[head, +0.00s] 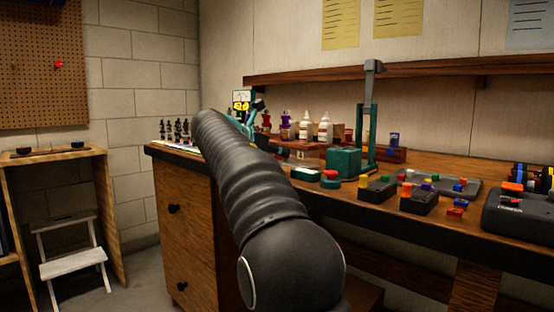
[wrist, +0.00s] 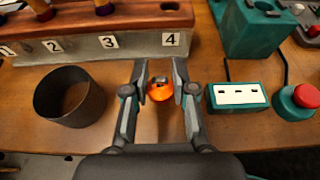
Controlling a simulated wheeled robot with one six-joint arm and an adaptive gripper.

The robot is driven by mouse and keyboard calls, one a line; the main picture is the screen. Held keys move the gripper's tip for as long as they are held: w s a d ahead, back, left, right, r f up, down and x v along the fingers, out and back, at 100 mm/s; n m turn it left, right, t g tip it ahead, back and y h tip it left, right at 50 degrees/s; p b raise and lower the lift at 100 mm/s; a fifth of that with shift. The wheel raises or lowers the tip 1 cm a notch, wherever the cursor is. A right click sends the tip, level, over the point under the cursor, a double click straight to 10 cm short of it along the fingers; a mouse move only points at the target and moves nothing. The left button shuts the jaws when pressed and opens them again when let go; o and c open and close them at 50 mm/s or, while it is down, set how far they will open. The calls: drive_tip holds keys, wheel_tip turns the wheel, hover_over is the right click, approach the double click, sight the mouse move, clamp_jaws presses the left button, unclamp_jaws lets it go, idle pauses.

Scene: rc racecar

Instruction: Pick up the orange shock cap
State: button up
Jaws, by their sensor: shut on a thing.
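The orange shock cap (wrist: 160,91) is a small round piece with a dark top, in the middle of the wrist view. My gripper (wrist: 160,80) has a finger on each side of it and is shut on the cap. The cap is in front of the numbered block, close to the mark 4. I cannot tell whether the cap touches the bench or is above it.
A dark open cup (wrist: 70,96) stands left of my gripper. A teal box with a white top (wrist: 238,95) and a red button on a teal base (wrist: 296,100) stand to the right. The numbered wooden block (wrist: 95,40) is behind. A teal press (head: 345,160) stands on the bench.

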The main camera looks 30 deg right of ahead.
drive_tip(key=s+d+r+p, duration=0.1)
drive_tip(key=s+d+r, duration=0.6)
drive_tip(key=d, duration=0.2)
